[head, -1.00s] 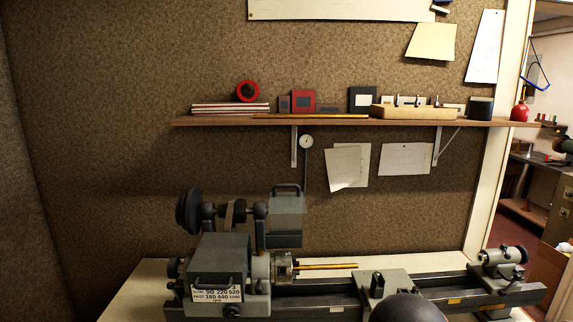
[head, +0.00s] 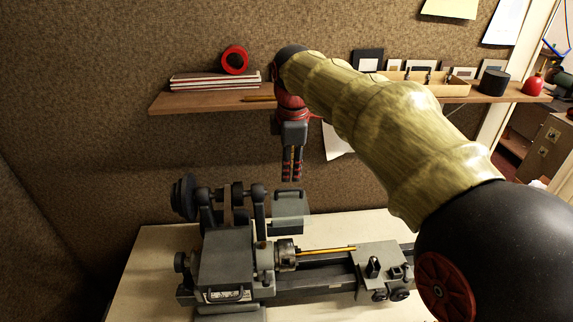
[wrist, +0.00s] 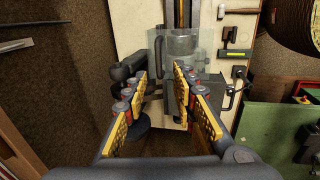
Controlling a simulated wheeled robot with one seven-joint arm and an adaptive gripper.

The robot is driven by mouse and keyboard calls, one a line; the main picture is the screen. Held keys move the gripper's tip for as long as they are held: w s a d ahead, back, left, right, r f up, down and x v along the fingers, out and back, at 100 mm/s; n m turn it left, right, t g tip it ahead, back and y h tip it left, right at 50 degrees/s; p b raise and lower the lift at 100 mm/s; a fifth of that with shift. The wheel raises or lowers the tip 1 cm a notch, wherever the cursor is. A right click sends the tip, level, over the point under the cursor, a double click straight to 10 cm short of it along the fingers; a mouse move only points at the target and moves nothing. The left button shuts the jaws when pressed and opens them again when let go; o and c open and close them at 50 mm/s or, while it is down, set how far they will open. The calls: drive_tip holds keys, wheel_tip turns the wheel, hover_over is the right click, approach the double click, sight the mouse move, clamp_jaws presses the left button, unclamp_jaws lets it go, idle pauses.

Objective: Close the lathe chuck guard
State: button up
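The chuck guard (head: 290,208) is a clear grey box with a dark handle on top. It stands raised behind the chuck (head: 286,252), which is uncovered and holds a thin brass rod (head: 327,251). In the wrist view the guard (wrist: 202,44) is a see-through panel beyond the fingertips, with its handle (wrist: 158,50) at its left edge. My gripper (head: 292,178) points down just above the guard, apart from the handle in the head view. In the wrist view my gripper (wrist: 160,78) has its fingers spread, with nothing between them.
The lathe headstock (head: 225,262) is left of the chuck, with the carriage (head: 381,268) to the right. A wooden shelf (head: 205,101) with books and a red tape roll (head: 235,60) runs along the wall behind my wrist. The bench (head: 150,262) is bare at left.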

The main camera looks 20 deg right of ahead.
sight(289, 189)
drive_tip(key=x, duration=0.7)
drive_tip(key=shift+w+f, duration=0.15)
drive_tip(key=shift+f, duration=0.15)
drive_tip(key=shift+c, duration=1.4)
drive_tip(key=c, duration=0.4)
clamp_jaws()
